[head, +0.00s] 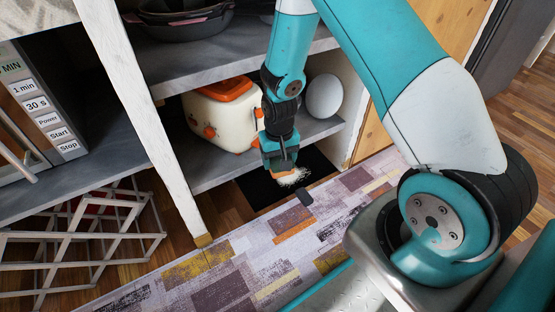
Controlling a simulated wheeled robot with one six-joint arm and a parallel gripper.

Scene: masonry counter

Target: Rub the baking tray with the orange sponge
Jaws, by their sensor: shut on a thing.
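My gripper (284,165) hangs pointing down in front of the lower shelf, shut on a small orange thing, seemingly the orange sponge (289,156), mostly hidden by the jaws. A flat black surface (258,190), seemingly the baking tray, lies low beneath the shelf, partly hidden behind the gripper. A pale speckled patch (292,178) shows just below the jaws, over the black surface. I cannot tell whether the sponge touches it.
A cream and orange toaster-like appliance (226,114) and a white rounded object (324,96) stand on the shelf beside my arm. Dark pans (185,12) sit above. A lattice rack (85,232) is at left. A patterned rug (215,275) covers the floor in front.

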